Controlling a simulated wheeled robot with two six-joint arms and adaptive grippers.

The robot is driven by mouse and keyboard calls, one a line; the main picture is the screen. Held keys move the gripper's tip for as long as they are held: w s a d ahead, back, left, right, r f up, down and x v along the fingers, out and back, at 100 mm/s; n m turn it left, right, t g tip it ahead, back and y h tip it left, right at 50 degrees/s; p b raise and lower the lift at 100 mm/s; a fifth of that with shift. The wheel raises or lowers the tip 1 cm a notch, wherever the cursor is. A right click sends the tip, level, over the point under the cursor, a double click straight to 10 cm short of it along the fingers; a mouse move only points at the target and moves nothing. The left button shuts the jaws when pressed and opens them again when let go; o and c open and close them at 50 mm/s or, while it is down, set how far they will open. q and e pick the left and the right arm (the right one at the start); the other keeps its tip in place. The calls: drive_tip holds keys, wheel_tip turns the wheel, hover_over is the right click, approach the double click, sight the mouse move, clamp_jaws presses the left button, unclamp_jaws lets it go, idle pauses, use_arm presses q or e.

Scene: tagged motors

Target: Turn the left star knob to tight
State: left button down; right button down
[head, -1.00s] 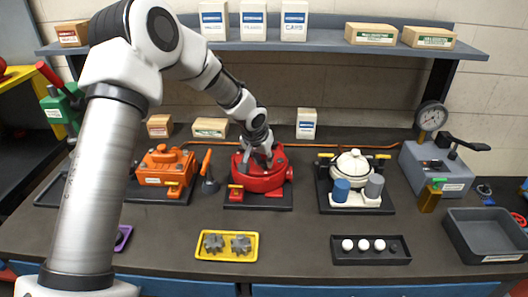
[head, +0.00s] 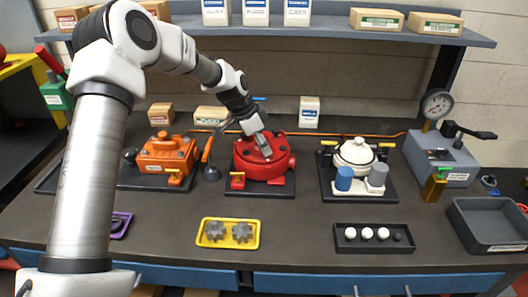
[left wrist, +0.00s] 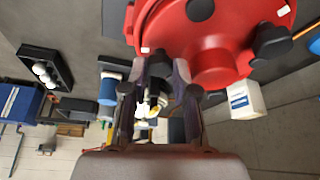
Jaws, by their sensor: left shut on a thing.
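A red round motor housing (head: 278,169) stands on a dark base plate at the middle of the bench. It fills the top of the left wrist view (left wrist: 218,60), with dark knobs on it. My left gripper (head: 265,151) reaches down onto the housing from the upper left. My right gripper is out of view.
An orange motor (head: 165,155) stands to the left and a white pot-like unit (head: 355,153) to the right. A black tray (head: 345,246) holds white balls. A grey bin (head: 480,222) and a gauge unit (head: 437,160) are at the right.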

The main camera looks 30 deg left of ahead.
use_arm(q)
drive_tip(key=shift+w+a+r+m+b, duration=0.1)
drive_tip(key=shift+w+r+m+b, duration=0.15)
drive_tip(key=shift+m, duration=0.35)
drive_tip(key=c, duration=1.2)
unclamp_jaws()
drive_tip(key=shift+s, duration=0.15)
drive_tip(key=v, duration=1.2)
drive_tip(key=shift+a, duration=0.15)
